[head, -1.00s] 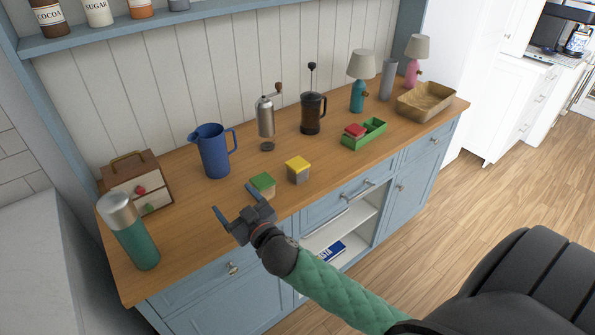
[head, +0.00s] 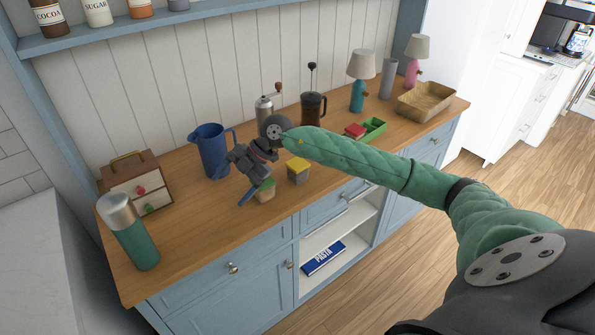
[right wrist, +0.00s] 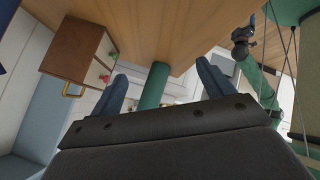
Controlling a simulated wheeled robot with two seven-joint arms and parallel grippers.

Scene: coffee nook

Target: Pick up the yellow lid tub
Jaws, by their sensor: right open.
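The yellow lid tub (head: 298,171) is a small grey box with a yellow top, upright on the wooden counter in the head view. My right gripper (head: 239,178) is open and empty, to the left of the yellow lid tub and apart from it. Its fingers point left, away from the tub, and one is close to the green lid tub (head: 264,191). In the right wrist view the open fingers (right wrist: 170,90) frame the distant green flask (right wrist: 155,86); the yellow lid tub is not seen there. My left gripper (right wrist: 243,36) shows small at the upper right; its jaws are unclear.
A blue jug (head: 212,152) stands just behind my right gripper. A metal grinder (head: 264,110) and a French press (head: 312,108) stand behind my forearm. A green tray (head: 373,130) with a red block is to the right.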

